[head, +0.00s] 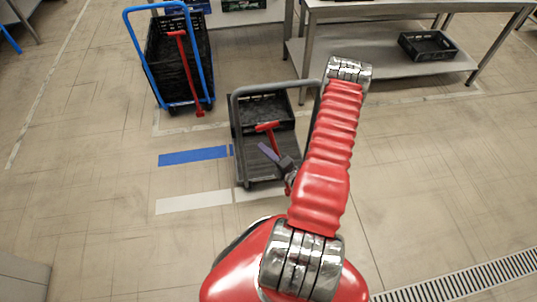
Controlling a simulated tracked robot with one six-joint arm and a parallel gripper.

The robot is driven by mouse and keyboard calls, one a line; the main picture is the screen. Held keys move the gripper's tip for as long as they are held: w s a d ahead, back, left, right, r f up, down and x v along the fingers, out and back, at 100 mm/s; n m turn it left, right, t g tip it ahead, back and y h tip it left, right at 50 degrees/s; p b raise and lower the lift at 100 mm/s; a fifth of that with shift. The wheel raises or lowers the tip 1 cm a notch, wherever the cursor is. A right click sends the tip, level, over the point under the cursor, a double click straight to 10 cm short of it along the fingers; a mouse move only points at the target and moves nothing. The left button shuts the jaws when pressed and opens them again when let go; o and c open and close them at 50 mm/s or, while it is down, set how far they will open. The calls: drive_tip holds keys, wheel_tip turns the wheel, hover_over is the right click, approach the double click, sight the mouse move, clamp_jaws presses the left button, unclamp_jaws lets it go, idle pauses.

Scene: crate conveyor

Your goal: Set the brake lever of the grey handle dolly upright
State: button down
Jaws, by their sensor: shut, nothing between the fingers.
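The grey handle dolly (236,150) stands on the floor in the middle of the head view, with a black crate (263,108) on its far part. Its red brake lever has a crossbar (267,127) at the top, and its stem runs down and right toward the dolly's near right corner. In the picture the lever slants up and left; its exact tilt is hard to judge. My gripper (268,151) is over the dolly, beside the lever stem, shut and empty. Whether it touches the lever cannot be told. My arm and gripper hide part of the stem and the dolly's right side.
A blue handle dolly (142,60) with black crates and its own red lever (188,70) stands at the back left. A metal table (390,68) with a black crate (428,46) on its lower shelf is at the back right. Floor on both sides is clear.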

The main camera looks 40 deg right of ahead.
drive_tip(key=shift+w+d+r, duration=0.1)
drive_tip(key=shift+w+d, duration=0.55)
drive_tip(key=shift+d, duration=0.35)
drive_tip(key=shift+w+d+r, duration=0.1)
drive_tip(key=shift+w+d, duration=0.5)
drive_tip(key=shift+d, duration=0.35)
drive_tip(key=shift+d, duration=0.1)
